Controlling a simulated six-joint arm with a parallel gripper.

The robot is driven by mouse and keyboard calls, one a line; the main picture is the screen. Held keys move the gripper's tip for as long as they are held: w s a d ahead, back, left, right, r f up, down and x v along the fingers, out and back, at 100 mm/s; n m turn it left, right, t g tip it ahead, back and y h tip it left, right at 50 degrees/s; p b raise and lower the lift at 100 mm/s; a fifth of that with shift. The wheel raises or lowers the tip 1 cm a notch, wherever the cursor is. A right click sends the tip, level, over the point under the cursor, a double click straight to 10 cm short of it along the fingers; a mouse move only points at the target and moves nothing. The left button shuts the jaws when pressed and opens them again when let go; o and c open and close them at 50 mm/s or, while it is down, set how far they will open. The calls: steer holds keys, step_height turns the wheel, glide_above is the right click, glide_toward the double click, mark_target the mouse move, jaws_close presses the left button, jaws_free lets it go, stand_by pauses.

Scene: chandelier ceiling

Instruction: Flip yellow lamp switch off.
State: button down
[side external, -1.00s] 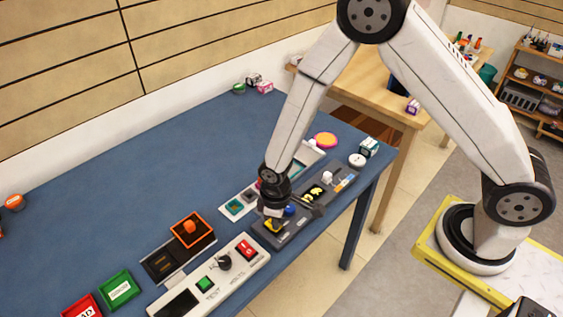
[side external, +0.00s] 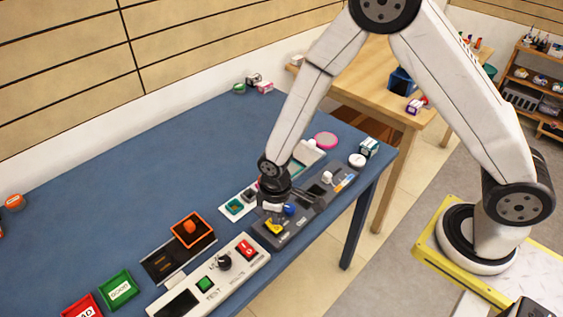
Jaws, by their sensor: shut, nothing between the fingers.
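A dark grey panel (side external: 289,233) lies near the front edge of the blue table. A yellow switch (side external: 273,227) sits at its near left end, with a blue knob (side external: 289,210) beside it. A dark display (side external: 316,190) on the panel shows no lit symbol. My gripper (side external: 274,208) is shut and empty, just above and behind the yellow switch. It hides part of the panel. I cannot tell whether its tips touch the switch. A round pink-rimmed disc (side external: 326,140) lies farther back and looks pale inside.
A white control box (side external: 222,270) with a green button, black knob and red switch stands front left. Behind it is an orange open box (side external: 194,229).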

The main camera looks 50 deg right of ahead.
mark_target(279, 226)
steer(key=shift+r, duration=2.35)
steer(key=s+d+r+m+t, duration=0.1)
steer(key=s+d+r+m, duration=0.2)
steer(key=s+d+r, duration=0.1)
steer(key=s+d+r+m+t, duration=0.1)
steer(key=s+d+r+m, duration=0.2)
steer(key=d+r, duration=0.3)
steer(key=shift+s+d+t, duration=0.3)
steer(key=shift+s+d, duration=0.1)
steer(key=shift+d, duration=0.85)
